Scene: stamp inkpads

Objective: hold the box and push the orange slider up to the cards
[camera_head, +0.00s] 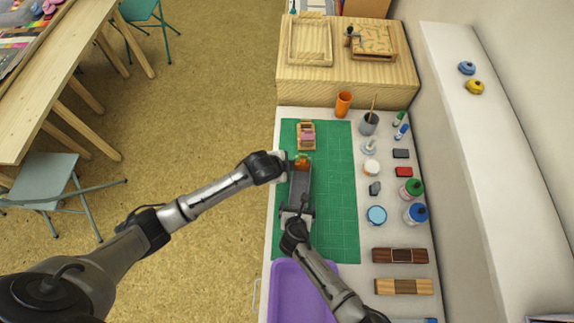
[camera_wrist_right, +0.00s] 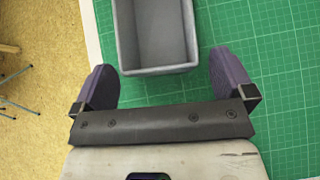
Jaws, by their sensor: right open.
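A long grey box (camera_head: 299,188) lies lengthwise on the green mat. Its near end also shows in the right wrist view (camera_wrist_right: 155,68), where the visible inside is empty. The orange slider (camera_head: 303,161) is small at the box's far end. I cannot make out cards for certain; a small wooden holder with pink pieces (camera_head: 307,134) stands just beyond the box. My left gripper (camera_head: 281,165) is at the box's far left side, beside the slider; its jaws are unclear. My right gripper (camera_wrist_right: 165,80) is open and empty, its fingers spread wider than the box's near end.
A purple tray (camera_head: 277,294) lies at the near edge. Jars, small blocks and a brush pot (camera_head: 368,124) stand right of the green mat (camera_head: 338,200). An orange cup (camera_head: 343,103) stands behind it. The mat's right part is clear.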

